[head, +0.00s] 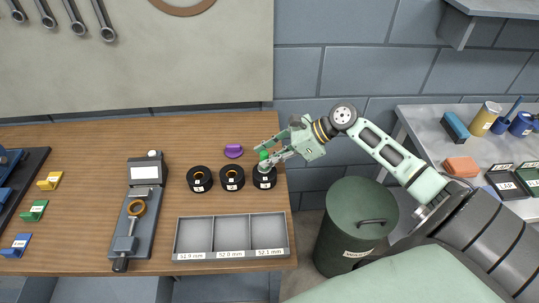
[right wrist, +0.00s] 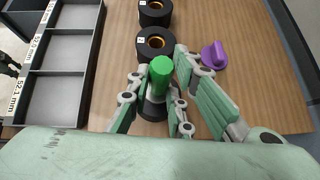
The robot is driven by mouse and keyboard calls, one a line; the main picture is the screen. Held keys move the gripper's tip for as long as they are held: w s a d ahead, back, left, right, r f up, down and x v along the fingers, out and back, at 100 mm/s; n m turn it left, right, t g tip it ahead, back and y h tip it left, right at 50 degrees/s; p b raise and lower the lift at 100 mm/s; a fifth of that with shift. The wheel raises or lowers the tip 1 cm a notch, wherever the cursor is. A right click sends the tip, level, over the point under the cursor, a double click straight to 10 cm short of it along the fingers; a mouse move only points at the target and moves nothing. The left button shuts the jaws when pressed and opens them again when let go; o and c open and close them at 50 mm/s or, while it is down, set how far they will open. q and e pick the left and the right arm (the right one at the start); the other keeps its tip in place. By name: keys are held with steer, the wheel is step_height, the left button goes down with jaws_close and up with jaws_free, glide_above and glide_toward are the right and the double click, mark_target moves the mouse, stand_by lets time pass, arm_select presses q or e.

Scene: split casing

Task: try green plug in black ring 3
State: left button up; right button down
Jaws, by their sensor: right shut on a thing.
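The green plug (head: 264,155) is upright in my right gripper (head: 268,160), whose fingers are shut on it. In the right wrist view the plug (right wrist: 161,76) stands between the fingers (right wrist: 158,100), directly over the rightmost black ring (right wrist: 152,111). In the head view that ring (head: 264,182) lies on the wooden bench near its right edge, mostly under the gripper. Whether the plug's lower end is inside the bore is hidden. Two other black rings, a middle one (head: 232,184) and a left one (head: 199,186), lie in a row beside it. My left gripper is not in view.
A purple plug (head: 233,151) lies behind the rings. A grey three-compartment tray (head: 232,257) with millimetre labels is in front, its compartments empty. A measuring device (head: 130,230) holding an orange ring stands left. A green bin (head: 337,255) stands off the bench's right edge.

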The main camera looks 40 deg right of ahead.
mark_target(262, 153)
steer(key=shift+s+f, duration=0.1)
steer(key=shift+f, duration=0.7)
stand_by(1.0)
steer(key=shift+r, duration=0.1)
steer(key=shift+r+p, duration=1.05)
steer(key=shift+p, duration=0.45)
steer(key=shift+r+p, duration=1.15)
steer(key=shift+p, duration=0.5)
step_height(262, 153, up, 4)
steer(key=p, duration=0.5)
